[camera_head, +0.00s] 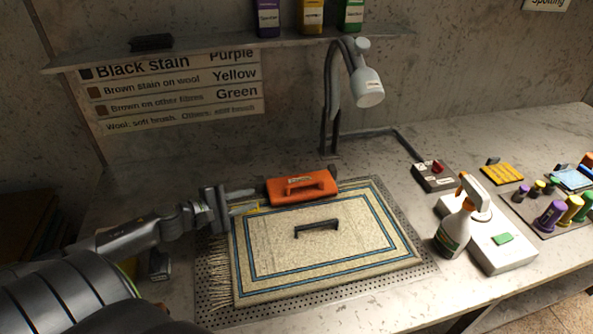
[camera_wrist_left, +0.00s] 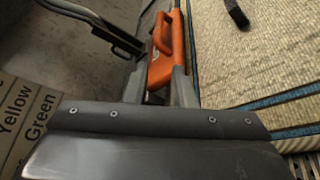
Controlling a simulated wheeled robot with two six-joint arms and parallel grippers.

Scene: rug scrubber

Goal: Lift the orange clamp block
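The orange clamp block (camera_head: 296,193), with a handle on top, lies along the back edge of the cream rug (camera_head: 300,262). In the left wrist view the block (camera_wrist_left: 161,66) runs away from me, with its near end between my fingertips. My left gripper (camera_head: 258,200) reaches in from the left at the block's left end. In the left wrist view the fingers of my left gripper (camera_wrist_left: 160,88) stand apart on either side of that end, with small gaps showing. Whether either finger touches it is hard to tell. My right gripper is out of view.
The blue-striped rug lies on a perforated plate (camera_head: 213,302), with a black handle (camera_head: 317,227) on it. A lamp (camera_head: 366,87) stands behind. A spray bottle (camera_head: 458,222), a white box (camera_head: 503,245) and colored bottles (camera_head: 551,215) stand to the right.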

